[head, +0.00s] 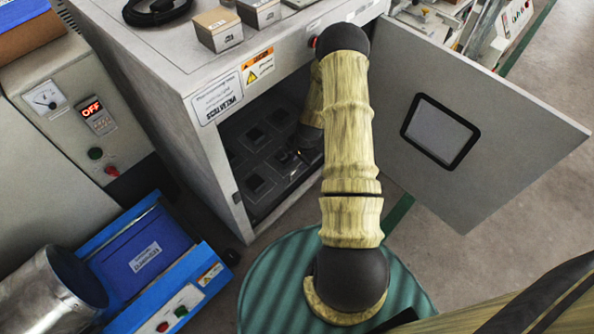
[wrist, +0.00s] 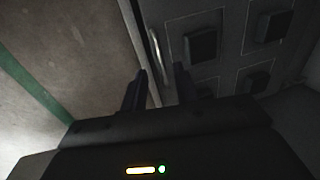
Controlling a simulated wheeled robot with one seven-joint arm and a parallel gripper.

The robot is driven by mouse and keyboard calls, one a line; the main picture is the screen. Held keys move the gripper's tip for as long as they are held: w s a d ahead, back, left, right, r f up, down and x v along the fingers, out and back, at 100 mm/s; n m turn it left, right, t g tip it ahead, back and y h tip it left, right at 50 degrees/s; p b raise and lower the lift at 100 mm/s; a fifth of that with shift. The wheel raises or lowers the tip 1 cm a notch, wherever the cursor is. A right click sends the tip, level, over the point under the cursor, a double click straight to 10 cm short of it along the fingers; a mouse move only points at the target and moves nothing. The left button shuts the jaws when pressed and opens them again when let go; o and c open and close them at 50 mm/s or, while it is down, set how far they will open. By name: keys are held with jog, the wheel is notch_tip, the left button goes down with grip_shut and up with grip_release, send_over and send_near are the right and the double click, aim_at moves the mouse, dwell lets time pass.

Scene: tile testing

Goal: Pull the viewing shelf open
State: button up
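The viewing shelf (head: 262,168) is a dark panel with several raised square pads, inside the open grey cabinet. In the wrist view the shelf (wrist: 226,72) fills the upper right, and a pale bar handle (wrist: 155,45) runs along its front edge. My gripper (wrist: 160,70) is open, with one dark finger on each side of the handle's line. I cannot tell whether either finger touches the handle. In the head view my gripper (head: 297,154) is small and dark over the shelf's right part, and my arm hides some of the shelf.
The grey cabinet (head: 150,70) has its door (head: 490,110) swung wide open to the right. Small boxes (head: 218,28) stand on its top. A blue unit (head: 150,250) and a metal cylinder (head: 40,295) are at lower left. Floor (wrist: 70,40) is clear before the shelf.

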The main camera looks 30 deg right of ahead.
aim_at(296, 170)
jog(key=f+b, duration=0.1)
jog(key=f, duration=0.1)
jog(key=w+f+b, duration=0.1)
jog(key=f, duration=0.2)
jog(key=shift+a+f, duration=0.2)
jog(key=shift+f, duration=0.15)
grip_shut()
